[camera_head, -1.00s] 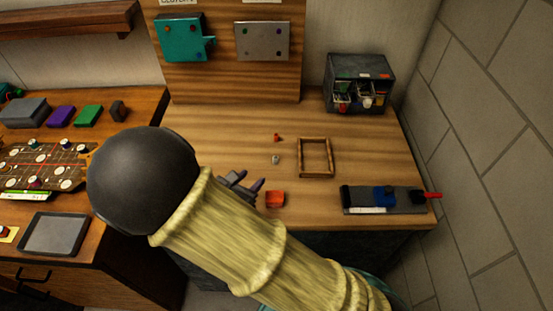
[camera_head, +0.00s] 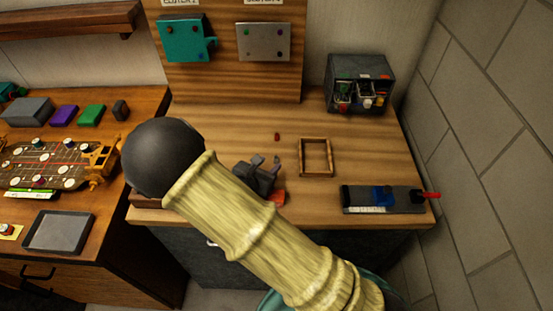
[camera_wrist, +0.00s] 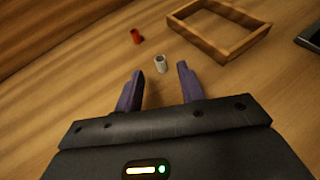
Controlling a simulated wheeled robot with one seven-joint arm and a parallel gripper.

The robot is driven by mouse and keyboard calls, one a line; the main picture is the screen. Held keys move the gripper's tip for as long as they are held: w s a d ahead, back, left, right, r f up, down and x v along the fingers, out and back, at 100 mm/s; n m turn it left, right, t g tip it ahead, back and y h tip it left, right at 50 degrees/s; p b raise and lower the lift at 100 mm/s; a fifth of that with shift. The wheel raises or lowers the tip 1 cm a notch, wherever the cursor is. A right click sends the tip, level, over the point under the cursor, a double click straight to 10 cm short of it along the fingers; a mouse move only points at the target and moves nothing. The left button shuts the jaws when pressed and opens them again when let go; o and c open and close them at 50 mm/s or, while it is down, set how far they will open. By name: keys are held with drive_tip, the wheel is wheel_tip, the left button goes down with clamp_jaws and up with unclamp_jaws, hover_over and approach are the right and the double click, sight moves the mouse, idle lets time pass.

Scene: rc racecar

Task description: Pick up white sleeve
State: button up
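The white sleeve (camera_wrist: 160,64) is a small pale hollow cylinder standing on the wooden bench in the wrist view. My gripper (camera_wrist: 159,78) is open, with its two dark purple fingers apart. The sleeve lies just beyond the fingertips, roughly in line with the gap between them. In the head view my gripper (camera_head: 266,163) is low over the bench, and the sleeve is hidden behind it.
A small red part (camera_wrist: 136,36) stands beyond the sleeve to the left. A wooden frame (camera_wrist: 219,29) lies to the right. A red-orange block (camera_head: 277,198) is partly hidden by my gripper. A grey fixture (camera_head: 413,200) and a parts bin (camera_head: 359,66) are farther right.

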sight(275, 159)
drive_tip(key=x, duration=0.4)
drive_tip(key=shift+w+d+p, duration=0.1)
drive_tip(key=shift+w+p, duration=0.05)
drive_tip(key=shift+p, duration=0.25)
clamp_jaws()
